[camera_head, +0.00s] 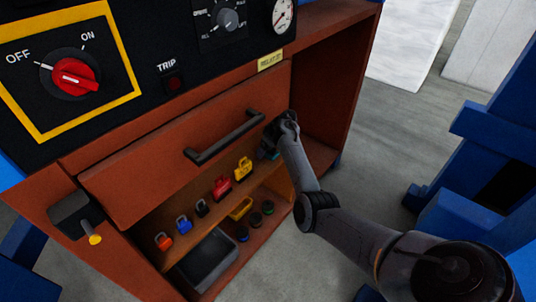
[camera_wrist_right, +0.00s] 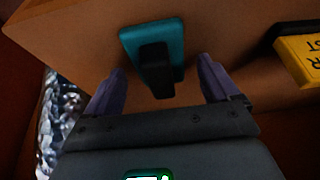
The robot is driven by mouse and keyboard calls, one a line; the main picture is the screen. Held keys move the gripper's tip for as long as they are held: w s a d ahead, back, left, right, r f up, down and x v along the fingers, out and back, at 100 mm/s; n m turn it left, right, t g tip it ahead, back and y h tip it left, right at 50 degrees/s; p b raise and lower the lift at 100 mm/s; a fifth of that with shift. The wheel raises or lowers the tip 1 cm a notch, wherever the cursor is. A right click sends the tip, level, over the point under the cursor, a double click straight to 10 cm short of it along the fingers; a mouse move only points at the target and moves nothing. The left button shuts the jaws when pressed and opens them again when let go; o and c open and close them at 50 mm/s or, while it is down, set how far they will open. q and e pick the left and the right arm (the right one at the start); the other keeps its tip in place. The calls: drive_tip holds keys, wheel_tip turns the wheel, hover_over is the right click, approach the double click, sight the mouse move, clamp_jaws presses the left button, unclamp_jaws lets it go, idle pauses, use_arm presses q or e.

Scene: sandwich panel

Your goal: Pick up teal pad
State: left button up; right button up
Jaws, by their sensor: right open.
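The teal pad (camera_wrist_right: 133,43) hangs at the board edge in the right wrist view, a teal plate with a black block on its front. My right gripper (camera_wrist_right: 161,70) is open, with one finger on each side of the black block and a visible gap to each. In the head view only a sliver of the teal pad (camera_head: 265,156) shows; my right gripper (camera_head: 278,138) covers the rest, just beyond the right end of the drawer handle. My left gripper is not in view.
Orange, blue, black, red (camera_head: 221,187) and yellow (camera_head: 243,170) lock-like pieces line the shelf edge below the drawer handle (camera_head: 225,137). The yellow piece (camera_wrist_right: 300,58) is close at right in the wrist view.

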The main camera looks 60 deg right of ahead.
drive_tip(key=shift+s, duration=0.1)
drive_tip(key=c, duration=1.2)
drive_tip(key=shift+o, duration=0.2)
